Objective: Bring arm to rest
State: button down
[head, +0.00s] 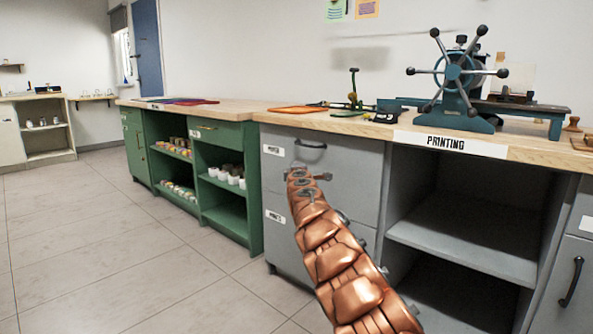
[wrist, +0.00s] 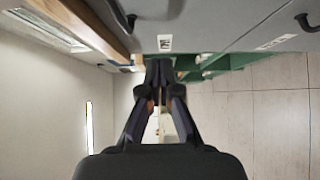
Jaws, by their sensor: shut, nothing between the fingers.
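My copper, segmented arm (head: 340,265) rises from the lower right of the head view and reaches forward, in front of the grey drawer cabinet. My gripper (head: 300,167) is at its far end, small and mostly hidden behind the arm there. In the wrist view the two dark fingers of my gripper (wrist: 158,68) converge at their tips. They are shut with nothing between them.
The grey drawer cabinet (head: 345,158) stands close to my arm, under a wooden counter with a teal printing press (head: 458,78). A green cabinet (head: 228,152) with open shelves stands further left. The tiled floor (head: 110,240) at left is clear.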

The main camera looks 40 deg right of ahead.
jog(key=shift+s+a+f, duration=0.25)
jog(key=shift+s+a, duration=0.05)
jog(key=shift+s, duration=0.15)
